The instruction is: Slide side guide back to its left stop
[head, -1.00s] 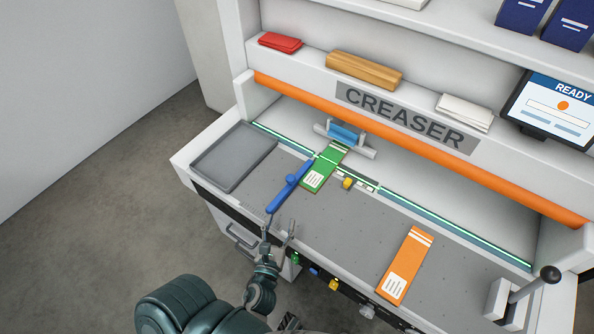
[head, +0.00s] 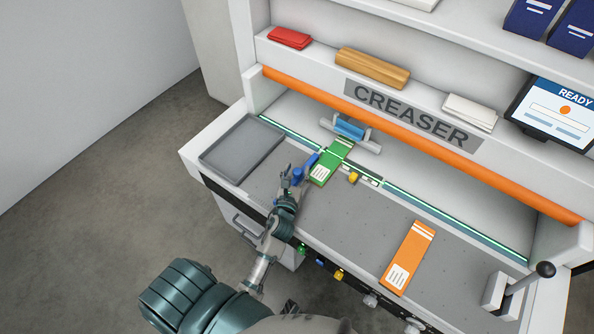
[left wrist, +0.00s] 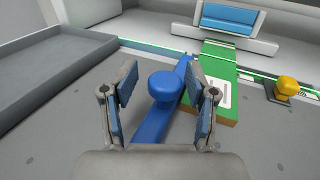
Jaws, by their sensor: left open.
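The blue side guide (left wrist: 181,104) with its round knob (left wrist: 165,86) lies on the grey bed, along the left edge of the green card (head: 326,168). My left gripper (left wrist: 161,100) is open, with one finger on each side of the knob in the left wrist view. No firm contact with the knob shows. In the head view my left gripper (head: 297,178) covers much of the guide (head: 311,160). The left stop cannot be made out. My right gripper is not in view.
A grey tray (head: 212,163) lies left of the guide. A yellow knob (head: 353,177) stands right of the green card. An orange card (head: 399,277) lies farther right. A blue roller unit (head: 349,128) sits behind the green card.

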